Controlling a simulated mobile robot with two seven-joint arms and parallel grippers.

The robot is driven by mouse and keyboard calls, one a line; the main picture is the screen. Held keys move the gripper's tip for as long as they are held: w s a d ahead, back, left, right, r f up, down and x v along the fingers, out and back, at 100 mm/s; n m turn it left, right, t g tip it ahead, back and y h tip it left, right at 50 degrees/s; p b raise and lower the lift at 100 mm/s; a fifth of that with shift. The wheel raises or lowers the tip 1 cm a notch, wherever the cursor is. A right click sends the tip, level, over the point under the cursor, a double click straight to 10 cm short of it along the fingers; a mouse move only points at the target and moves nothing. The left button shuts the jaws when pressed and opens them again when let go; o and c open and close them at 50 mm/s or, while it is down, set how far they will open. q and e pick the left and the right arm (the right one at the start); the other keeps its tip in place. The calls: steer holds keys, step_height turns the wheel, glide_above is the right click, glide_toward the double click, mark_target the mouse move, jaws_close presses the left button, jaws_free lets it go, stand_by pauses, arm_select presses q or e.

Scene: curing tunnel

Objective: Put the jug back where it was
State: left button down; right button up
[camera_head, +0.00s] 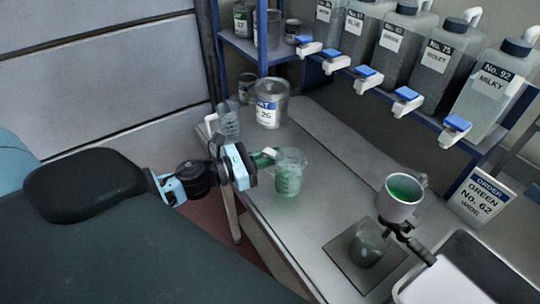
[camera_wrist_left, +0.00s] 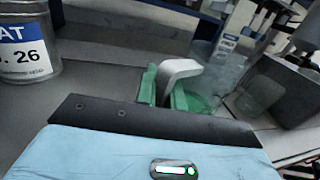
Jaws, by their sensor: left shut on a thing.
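A clear jug (camera_head: 289,174) with green in its lower part is at the bench's left front edge. Its pale handle (camera_wrist_left: 181,70) is between the green fingers of my left gripper (camera_head: 264,158). The left gripper is shut on this handle, as the left wrist view (camera_wrist_left: 165,88) also shows. The jug looks upright; I cannot tell whether its base touches the bench. My right gripper is not in view. A second clear vessel (camera_head: 229,121) with a pale handle stands further back left.
A tin marked 26 (camera_head: 270,104) stands behind the jug. A cup of green liquid (camera_head: 402,194) sits in a dark holder above a glass beaker (camera_head: 368,246) on a dark plate. Labelled bottles with blue-topped taps line the shelf (camera_head: 382,81). The bench's middle (camera_head: 325,165) is clear.

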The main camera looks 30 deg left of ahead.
arm_select(q)
steer(key=w+a, duration=0.2)
steer(key=w, duration=0.1)
steer(key=shift+w+a+f, duration=0.15)
steer(key=shift+a, duration=0.1)
steer(key=shift+f, duration=1.8)
steer(key=shift+f, duration=0.2)
steer(key=c, duration=1.5)
jaws_free()
